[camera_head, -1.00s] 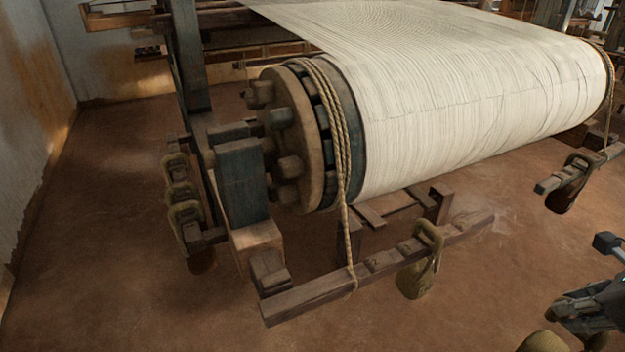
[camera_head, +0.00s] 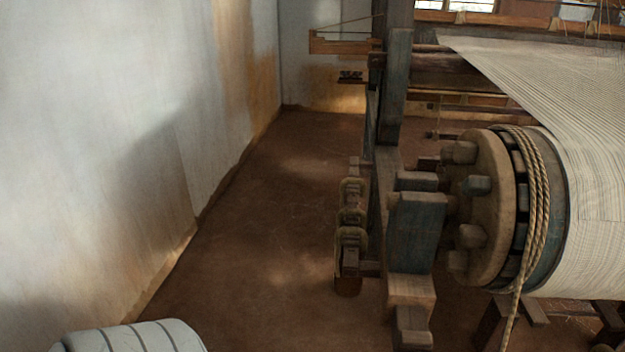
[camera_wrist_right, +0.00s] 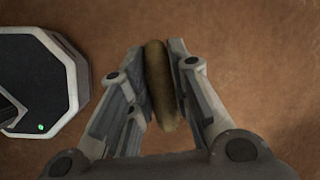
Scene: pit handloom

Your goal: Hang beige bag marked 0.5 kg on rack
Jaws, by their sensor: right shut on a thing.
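My right gripper (camera_wrist_right: 160,90) shows only in the right wrist view. It is shut on a rounded tan-brown bag (camera_wrist_right: 158,85), seen end-on between the two fingers; no weight mark can be read on it. Below the bag is only brown floor. In the head view, a dark wooden rack (camera_head: 370,268) stands at the left side of the loom frame. Several beige looped bags (camera_head: 350,240) hang there one behind another; their marks are too small to read. My left gripper is in neither current view.
The loom's wooden post (camera_head: 415,232) and round beam end with pegs (camera_head: 485,210) stand right of the rack, with a rope (camera_head: 537,215) hanging over the beam. A plastered wall (camera_head: 120,150) runs along the left. The floor (camera_head: 265,240) between wall and rack is clear.

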